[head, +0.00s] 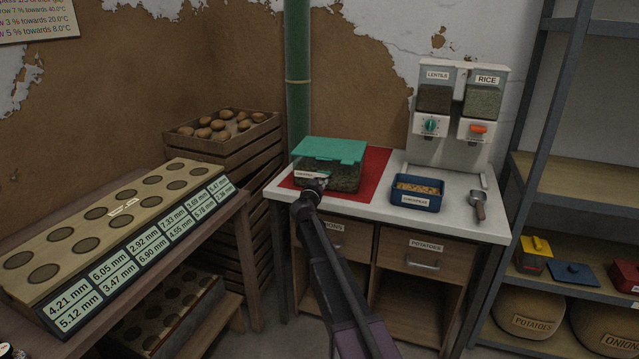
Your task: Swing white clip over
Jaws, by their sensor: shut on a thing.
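My gripper (319,184) is at the front of the box, right beside this white piece. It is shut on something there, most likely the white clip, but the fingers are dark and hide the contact.
On the counter (450,217) stand a blue tray (417,202), a scoop (478,204) and a lentil and rice dispenser (460,105). A potato crate (222,140) stands behind left. A board with round holes (112,225) lies left. A shelf unit (570,180) stands right.

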